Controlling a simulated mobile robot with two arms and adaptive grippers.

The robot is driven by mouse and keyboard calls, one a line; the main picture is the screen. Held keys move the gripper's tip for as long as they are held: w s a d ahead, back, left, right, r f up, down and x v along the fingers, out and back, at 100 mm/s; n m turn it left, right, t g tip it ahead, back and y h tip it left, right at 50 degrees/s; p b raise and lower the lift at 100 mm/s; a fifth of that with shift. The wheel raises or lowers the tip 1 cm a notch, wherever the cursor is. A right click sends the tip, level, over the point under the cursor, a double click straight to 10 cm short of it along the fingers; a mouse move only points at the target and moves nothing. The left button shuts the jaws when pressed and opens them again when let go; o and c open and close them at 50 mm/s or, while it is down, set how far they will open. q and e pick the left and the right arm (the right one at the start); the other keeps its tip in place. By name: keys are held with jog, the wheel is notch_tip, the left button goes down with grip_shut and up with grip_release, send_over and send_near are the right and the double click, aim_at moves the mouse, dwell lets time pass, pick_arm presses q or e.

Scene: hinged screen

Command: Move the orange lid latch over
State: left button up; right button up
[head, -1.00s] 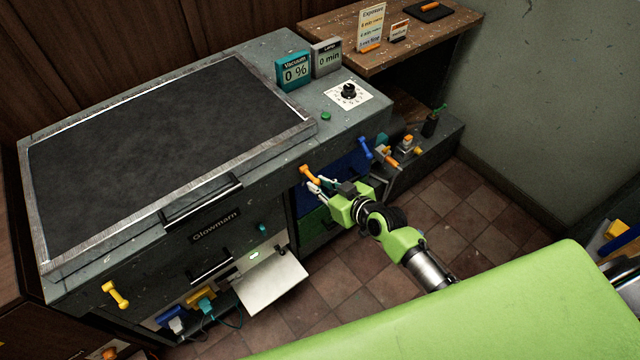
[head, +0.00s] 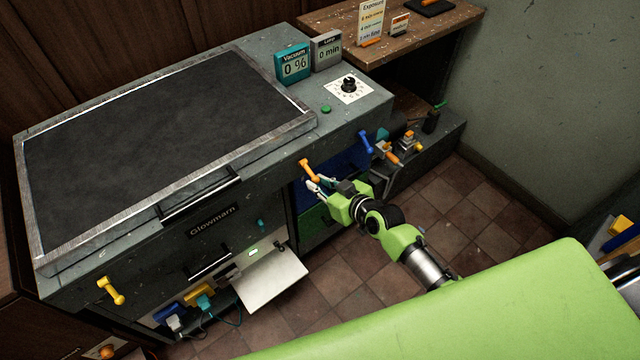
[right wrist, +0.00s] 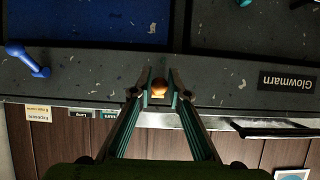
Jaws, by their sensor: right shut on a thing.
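The orange lid latch (head: 309,170) is a short lever on the front edge of the grey Glowmarn unit (head: 240,205), near its right end. My right gripper (head: 316,184) is at the latch's lower end. In the right wrist view the orange end of the latch (right wrist: 159,86) is between the two fingertips (right wrist: 159,98), and the gripper is shut on it. The rest of the latch is hidden in that view. The dark lid (head: 160,140) in its metal frame lies flat on the unit. My left gripper is not in view.
A blue latch (head: 366,143) is to the right and a yellow latch (head: 110,291) is at the far left of the front. A white flap (head: 270,281) sticks out below. Tiled floor (head: 340,290) is open in front.

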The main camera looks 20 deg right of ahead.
jog(key=shift+w+a+f, duration=0.1)
jog(key=shift+w+f, duration=0.1)
jog(key=shift+f, duration=0.5)
jog(key=shift+b, duration=0.3)
jog(key=shift+w+a+f+b, duration=0.2)
jog(key=shift+w+f+b, duration=0.3)
jog(key=shift+f+b, duration=0.15)
jog(key=shift+w+f, duration=0.1)
